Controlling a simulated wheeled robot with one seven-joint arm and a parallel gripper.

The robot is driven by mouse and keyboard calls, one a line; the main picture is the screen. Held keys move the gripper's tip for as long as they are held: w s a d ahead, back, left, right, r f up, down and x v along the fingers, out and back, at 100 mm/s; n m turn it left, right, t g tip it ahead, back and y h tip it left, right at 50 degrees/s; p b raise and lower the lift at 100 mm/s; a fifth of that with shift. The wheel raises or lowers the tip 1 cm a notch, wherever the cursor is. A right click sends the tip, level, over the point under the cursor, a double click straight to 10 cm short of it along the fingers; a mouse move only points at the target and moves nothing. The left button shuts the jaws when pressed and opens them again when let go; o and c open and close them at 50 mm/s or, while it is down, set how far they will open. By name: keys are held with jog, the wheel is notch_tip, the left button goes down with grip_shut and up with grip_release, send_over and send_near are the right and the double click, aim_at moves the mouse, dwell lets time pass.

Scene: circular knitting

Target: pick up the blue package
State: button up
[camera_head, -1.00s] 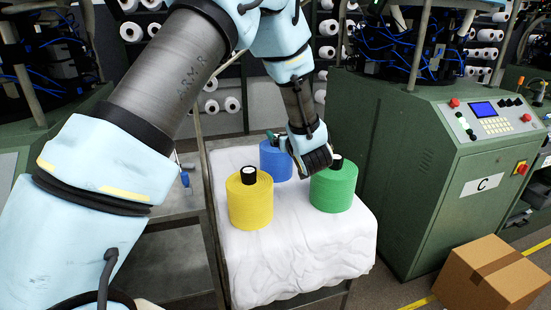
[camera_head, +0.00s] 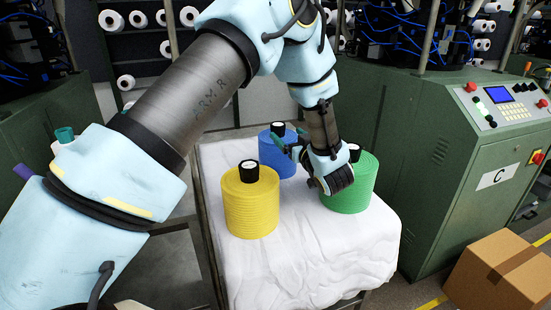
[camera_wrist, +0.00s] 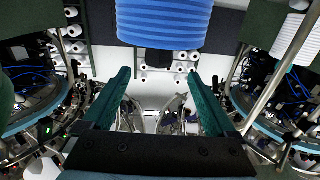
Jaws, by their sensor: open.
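The blue package (camera_head: 268,158) is a ribbed blue yarn cone with a black core top. It stands upright at the back of the white-covered table (camera_head: 290,265). My gripper (camera_head: 285,139) is at its right side in the head view, partly covering it. In the wrist view the blue package (camera_wrist: 163,22) fills the top middle, cut off by the frame edge. There my gripper (camera_wrist: 158,74) shows two teal fingers spread wide, with nothing held between them. Whether a finger touches the blue package cannot be told.
A yellow cone (camera_head: 250,208) stands at the front left of the table. A green cone (camera_head: 352,190) stands on the right, close beside my wrist. A green machine (camera_head: 450,150) and a cardboard box (camera_head: 495,272) are to the right. The table's front is clear.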

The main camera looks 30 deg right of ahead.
aim_at(281, 132)
jog(key=shift+w+f+b, duration=0.35)
jog(key=shift+f+b, duration=0.2)
jog(key=shift+f, duration=0.35)
jog(key=w+p, duration=0.1)
jog(key=w, duration=0.1)
jog(key=w+p, duration=0.1)
jog(key=w, duration=0.1)
jog(key=w+p, duration=0.1)
jog(key=w, duration=0.1)
jog(key=shift+w+d+r+p, duration=0.3)
jog(key=shift+w+p, duration=0.05)
jog(key=shift+w+f, duration=0.15)
jog(key=shift+w, duration=0.35)
jog(key=shift+c, duration=0.4)
grip_shut()
